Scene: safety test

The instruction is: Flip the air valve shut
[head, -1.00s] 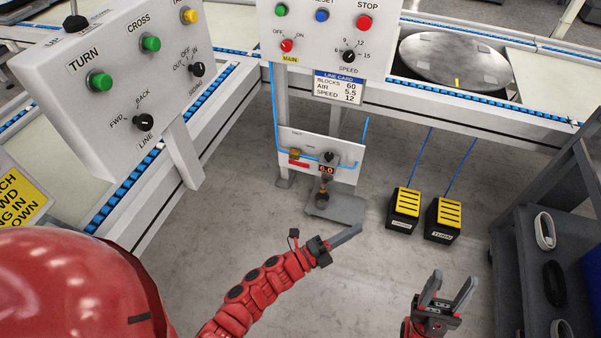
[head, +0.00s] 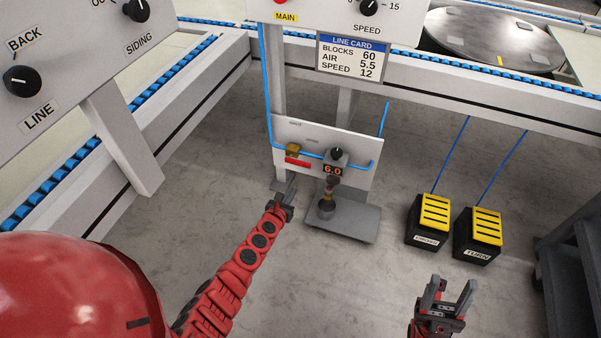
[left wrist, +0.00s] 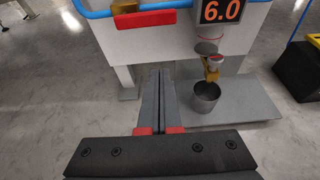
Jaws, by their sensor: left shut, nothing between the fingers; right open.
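The air valve has a brass body (head: 292,149) on the blue hose, with a red lever (head: 297,163) lying roughly level just below it on the white panel. In the left wrist view the red lever (left wrist: 145,19) spans the panel's top, with part of the brass body (left wrist: 125,6) at the upper edge. My left gripper (head: 289,188) is shut and empty, below the lever near the panel's lower left. Its fingertips (left wrist: 160,74) point toward the panel and appear apart from the lever. My right gripper (head: 451,290) is open and empty at the lower right, away from the panel.
Right of the valve are a black regulator knob (head: 337,154) and a display (head: 333,170) reading 6.0. Below stand a small cup (head: 326,209) and a grey plate (head: 352,225). Two yellow-topped pedals (head: 433,212) stand to the right. The line card (head: 352,58) reads AIR 5.5.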

